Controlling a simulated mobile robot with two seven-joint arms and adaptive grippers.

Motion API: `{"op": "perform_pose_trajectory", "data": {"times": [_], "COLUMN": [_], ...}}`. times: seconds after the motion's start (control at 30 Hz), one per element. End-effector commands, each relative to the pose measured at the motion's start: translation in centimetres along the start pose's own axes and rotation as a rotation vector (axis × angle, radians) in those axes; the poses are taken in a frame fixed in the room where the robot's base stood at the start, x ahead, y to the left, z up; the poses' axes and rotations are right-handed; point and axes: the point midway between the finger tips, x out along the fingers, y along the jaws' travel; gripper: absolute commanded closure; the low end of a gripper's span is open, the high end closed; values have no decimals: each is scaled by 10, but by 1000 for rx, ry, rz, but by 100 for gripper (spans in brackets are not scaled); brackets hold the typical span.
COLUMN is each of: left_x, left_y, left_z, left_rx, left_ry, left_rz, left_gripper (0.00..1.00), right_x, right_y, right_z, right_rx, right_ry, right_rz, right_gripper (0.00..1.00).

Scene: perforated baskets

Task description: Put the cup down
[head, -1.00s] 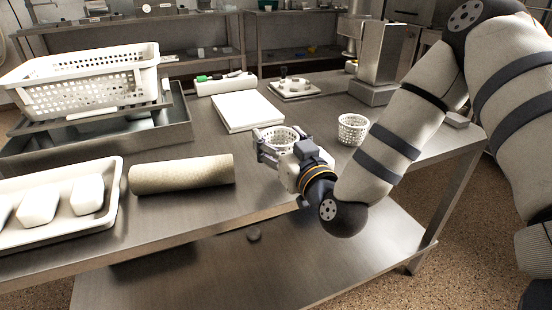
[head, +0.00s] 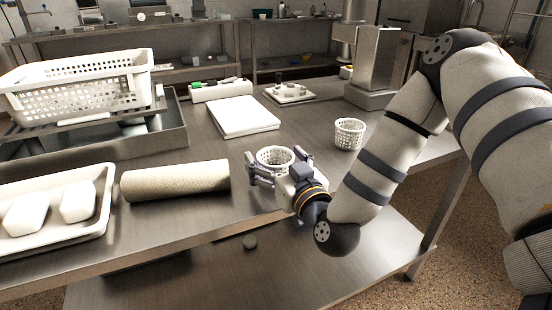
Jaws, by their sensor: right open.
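A small white perforated cup-like basket (head: 275,157) appears to stand upright on the steel table near its front edge. My right gripper (head: 277,167) is open at this basket, with its fingers spread on either side. The gripper hides the basket's lower front, so its contact with the table is hard to see. A second, similar basket (head: 349,134) stands upright on the table farther back and to the right, apart from the gripper. My left gripper is not in view.
A beige roll (head: 176,181) lies left of the gripper. A white tray (head: 100,208) holds pale blocks at far left. A large white basket (head: 85,88) sits over a metal tray behind. A white board (head: 243,117) and a metal machine (head: 373,70) are at the back.

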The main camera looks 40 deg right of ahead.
Motion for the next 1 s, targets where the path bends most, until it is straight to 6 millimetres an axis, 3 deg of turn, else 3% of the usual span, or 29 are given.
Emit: {"op": "perform_pose_trajectory", "data": {"times": [0.17,0.5,0.7,0.93,1.0], "left_x": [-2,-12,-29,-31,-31], "left_y": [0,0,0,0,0], "left_z": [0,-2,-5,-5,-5], "left_rx": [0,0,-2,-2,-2], "left_ry": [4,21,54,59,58], "left_rz": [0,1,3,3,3], "left_gripper": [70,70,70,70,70], "right_x": [-9,-98,-115,-120,-122], "right_y": [0,0,-1,0,-6], "right_z": [-3,-4,-5,-4,6], "right_rx": [0,7,7,0,-2], "right_ry": [-2,-9,-3,0,-33], "right_rz": [-2,-1,-3,1,-25], "right_gripper": [17,17,17,17,17]}}
